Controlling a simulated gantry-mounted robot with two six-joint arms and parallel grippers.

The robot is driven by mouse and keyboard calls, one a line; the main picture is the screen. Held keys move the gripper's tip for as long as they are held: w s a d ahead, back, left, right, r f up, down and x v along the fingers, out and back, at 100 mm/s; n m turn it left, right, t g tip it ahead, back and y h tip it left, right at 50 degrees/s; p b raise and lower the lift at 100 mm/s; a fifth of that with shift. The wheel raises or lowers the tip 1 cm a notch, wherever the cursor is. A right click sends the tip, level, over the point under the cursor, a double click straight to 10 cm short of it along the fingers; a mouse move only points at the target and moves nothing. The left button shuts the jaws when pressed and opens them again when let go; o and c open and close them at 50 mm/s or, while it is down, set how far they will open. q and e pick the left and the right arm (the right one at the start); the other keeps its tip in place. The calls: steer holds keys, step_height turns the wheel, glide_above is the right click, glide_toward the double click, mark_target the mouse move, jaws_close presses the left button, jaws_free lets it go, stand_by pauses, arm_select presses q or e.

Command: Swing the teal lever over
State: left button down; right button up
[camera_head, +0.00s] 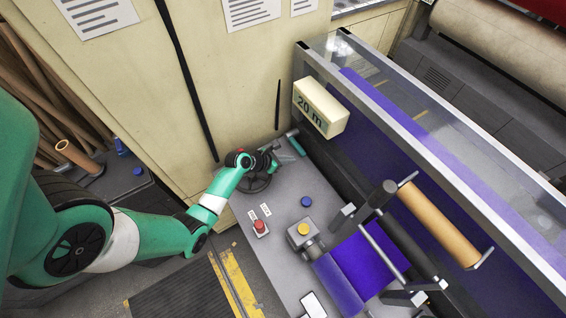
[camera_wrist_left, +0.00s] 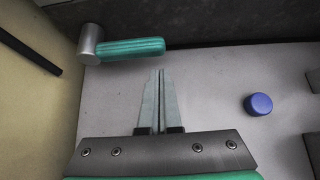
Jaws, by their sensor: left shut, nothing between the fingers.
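The teal lever (camera_head: 298,147) is at the back of the grey bench top, near the cream panel. In the left wrist view its teal handle (camera_wrist_left: 132,47) points right from a grey metal pivot (camera_wrist_left: 90,45). My left gripper (camera_head: 276,168) is just in front of the lever. In the left wrist view its fingers (camera_wrist_left: 158,72) are shut together and empty, with the tips a little short of the handle and apart from it. My right gripper is in neither view.
A blue cap (camera_wrist_left: 259,104) sits on the bench right of my fingers. A red button (camera_head: 261,227) and a yellow-topped knob (camera_head: 303,230) are nearer the front. A dark wall (camera_wrist_left: 200,18) runs behind the lever. A "20 m" display (camera_head: 320,107) overhangs nearby.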

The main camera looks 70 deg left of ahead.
arm_select(q)
steer(key=b+x, duration=0.1)
steer(key=x, duration=0.3)
steer(key=shift+w+f, duration=0.1)
steer(key=shift+w, duration=0.1)
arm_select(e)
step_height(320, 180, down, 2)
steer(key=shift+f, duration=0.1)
